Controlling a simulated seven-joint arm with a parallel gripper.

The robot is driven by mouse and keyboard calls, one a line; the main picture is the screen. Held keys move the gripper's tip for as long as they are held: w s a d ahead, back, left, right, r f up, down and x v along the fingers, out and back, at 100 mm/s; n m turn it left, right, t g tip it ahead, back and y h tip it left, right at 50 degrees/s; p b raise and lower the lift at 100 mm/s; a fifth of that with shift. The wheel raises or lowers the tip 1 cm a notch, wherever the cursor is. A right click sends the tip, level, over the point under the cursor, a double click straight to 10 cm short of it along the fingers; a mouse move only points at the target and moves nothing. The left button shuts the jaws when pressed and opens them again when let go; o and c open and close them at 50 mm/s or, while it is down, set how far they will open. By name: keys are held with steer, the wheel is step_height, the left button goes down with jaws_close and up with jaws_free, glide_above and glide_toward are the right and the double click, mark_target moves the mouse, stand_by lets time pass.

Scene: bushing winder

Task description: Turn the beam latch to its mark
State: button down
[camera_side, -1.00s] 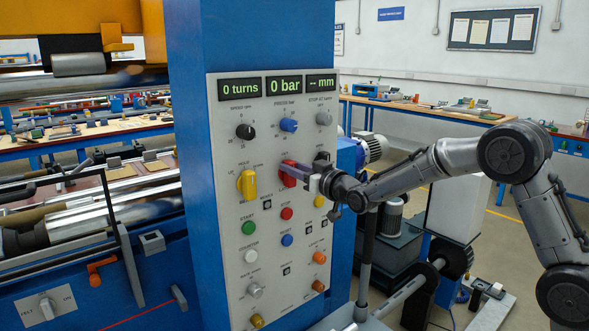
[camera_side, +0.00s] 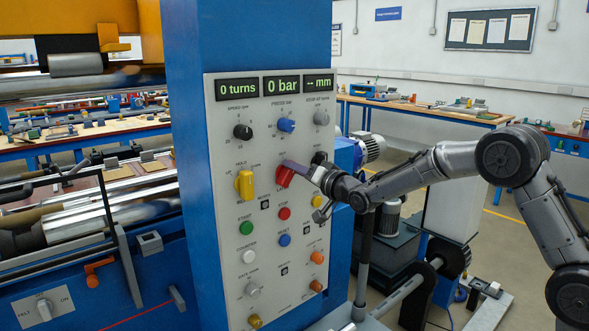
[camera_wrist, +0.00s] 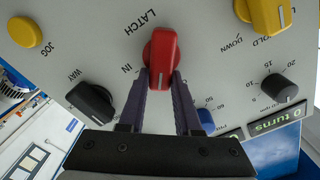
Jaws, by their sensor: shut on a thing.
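The beam latch is a red knob (camera_side: 284,176) on the grey control panel; in the side view it leans, its upper end to the right. In the wrist view the red knob (camera_wrist: 160,55) sits beside the word LATCH, with the mark IN close to its fingered end. My gripper (camera_side: 297,168) reaches in from the right. Its two purple fingers (camera_wrist: 161,82) lie one on each side of the knob's near end, shut on it. Any other mark of the latch is hidden or unreadable.
A yellow HOLD knob (camera_side: 244,184) is left of the latch, a black knob (camera_wrist: 91,102) on its other side. A blue knob (camera_side: 286,125) is above and a red button (camera_side: 284,213) below. Displays (camera_side: 282,85) top the panel.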

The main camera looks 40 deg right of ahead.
steer(key=shift+d+f+m, duration=0.15)
steer(key=shift+f+m, duration=0.15)
steer(key=shift+m, duration=1.4)
steer(key=shift+d+f+m, duration=0.1)
steer(key=shift+f+m, duration=0.2)
steer(key=shift+m, duration=1.4)
steer(key=shift+d+f+m, duration=0.15)
steer(key=shift+f+m, duration=0.15)
steer(key=shift+m, duration=1.4)
steer(key=c, duration=0.6)
jaws_free()
steer(key=shift+s, duration=0.1)
steer(key=s, duration=1.3)
steer(key=shift+s, duration=0.35)
